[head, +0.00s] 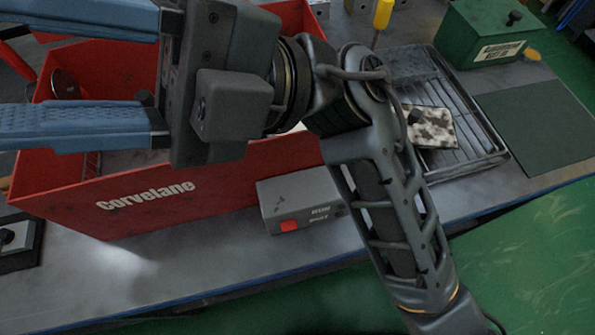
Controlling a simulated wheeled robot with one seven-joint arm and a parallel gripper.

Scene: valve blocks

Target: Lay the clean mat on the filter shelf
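My gripper (60,72) is at the upper left, above the red bin. A mottled black-and-white mat (436,130) with a dark knob lies on a dark slatted tray (490,145) right of my arm. Whether this tray is the filter shelf, I cannot tell. A pale piece with a black knob (18,236) sits in a dark holder at the left edge, partly cut off; it may be the clean mat, but I cannot tell. My arm hides part of the tray.
The red bin (160,195) marked Corvelane fills the left of the grey bench. A grey box with a red button (300,207) stands at its front right. A green box (485,35), a dark green sheet (537,122) and a yellow handle (383,14) are at the right and back.

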